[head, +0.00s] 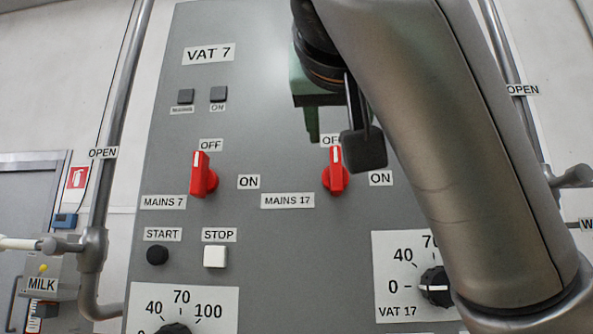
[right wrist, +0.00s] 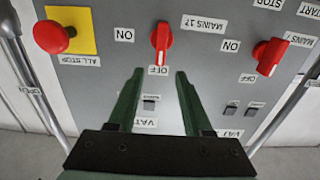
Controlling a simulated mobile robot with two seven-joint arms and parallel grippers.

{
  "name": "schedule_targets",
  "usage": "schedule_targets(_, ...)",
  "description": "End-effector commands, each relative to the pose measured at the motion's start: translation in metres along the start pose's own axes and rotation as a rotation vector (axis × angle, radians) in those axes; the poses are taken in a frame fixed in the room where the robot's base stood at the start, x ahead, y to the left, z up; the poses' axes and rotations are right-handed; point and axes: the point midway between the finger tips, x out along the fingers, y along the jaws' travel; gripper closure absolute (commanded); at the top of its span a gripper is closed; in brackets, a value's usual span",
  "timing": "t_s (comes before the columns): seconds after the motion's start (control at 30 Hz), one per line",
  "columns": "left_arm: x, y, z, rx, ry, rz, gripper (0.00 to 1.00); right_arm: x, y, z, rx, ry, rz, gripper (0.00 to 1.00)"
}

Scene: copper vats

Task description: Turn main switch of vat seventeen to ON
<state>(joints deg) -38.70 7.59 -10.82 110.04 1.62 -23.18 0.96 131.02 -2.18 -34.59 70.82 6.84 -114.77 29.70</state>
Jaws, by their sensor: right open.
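The red MAINS 17 switch (head: 336,172) is on the grey panel, its white mark pointing up at the OFF label. An ON label (head: 381,178) is to its right. It also shows in the right wrist view (right wrist: 161,42), which sees the panel upside down. My right gripper (head: 314,138) is above the switch in the head view, its arm coming from the upper right. In the right wrist view its two green fingers (right wrist: 160,74) are open and empty, tips short of the switch, which lies beyond the gap between them. My left gripper is not in view.
The similar red MAINS 7 switch (head: 203,176) is to the left, also at OFF. Below are a black START button (head: 157,255), a white STOP button (head: 215,256) and the VAT 17 dial (head: 435,287). A red all-stop button (right wrist: 53,37) shows in the wrist view. Pipes flank the panel.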

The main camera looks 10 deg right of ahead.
Motion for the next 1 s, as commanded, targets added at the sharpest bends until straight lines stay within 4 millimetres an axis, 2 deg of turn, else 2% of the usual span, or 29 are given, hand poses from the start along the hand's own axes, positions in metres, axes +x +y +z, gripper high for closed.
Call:
schedule_targets(0.03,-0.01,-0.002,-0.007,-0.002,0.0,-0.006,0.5,0.009,0.0,-0.006,-0.001,-0.003,0.001,0.5)
schedule_targets(0.17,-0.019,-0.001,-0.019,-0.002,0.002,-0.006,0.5,0.037,0.001,-0.004,-0.001,-0.004,0.002,0.5)
schedule_targets(0.4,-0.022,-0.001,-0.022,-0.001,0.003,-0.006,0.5,0.071,0.0,-0.001,-0.001,-0.002,0.002,0.5)
schedule_targets(0.57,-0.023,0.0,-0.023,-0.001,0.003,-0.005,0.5,0.08,0.0,0.001,0.0,-0.002,0.001,0.5)
schedule_targets(0.83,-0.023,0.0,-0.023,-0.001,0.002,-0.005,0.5,0.081,0.0,0.001,0.0,-0.001,0.0,0.5)
schedule_targets(1.0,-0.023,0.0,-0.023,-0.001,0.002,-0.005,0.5,0.081,0.0,0.001,0.0,-0.001,0.0,0.68)
